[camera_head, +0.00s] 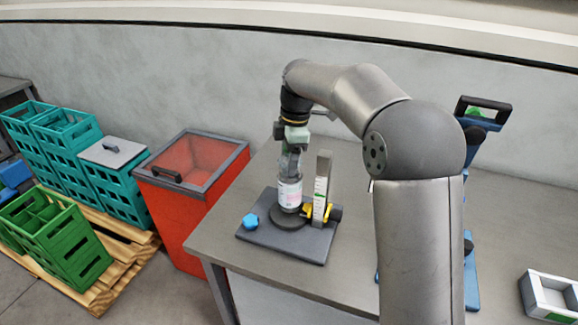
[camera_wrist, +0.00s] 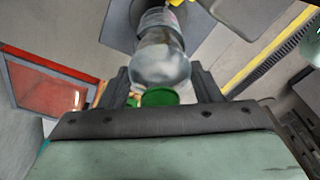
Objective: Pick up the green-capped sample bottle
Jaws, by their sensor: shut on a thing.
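The sample bottle (camera_head: 290,194) is clear with a white label and stands upright on or just above a dark round platform (camera_head: 289,219) on the labeller's base plate (camera_head: 262,240). My gripper (camera_head: 291,168) points down over it from above and is shut on its upper part. In the wrist view the bottle (camera_wrist: 160,60) lies between the two fingers of the gripper (camera_wrist: 160,76), its green cap (camera_wrist: 160,97) close to the palm. The cap is hidden by the gripper in the head view. I cannot tell whether the bottle's bottom touches the platform.
An upright scale plate (camera_head: 323,178) and yellow parts (camera_head: 319,212) stand close to the bottle's right. A blue knob (camera_head: 250,221) is on the plate's left. A red bin (camera_head: 186,215) stands left of the table (camera_head: 237,275). A white tray (camera_head: 550,296) sits at the right.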

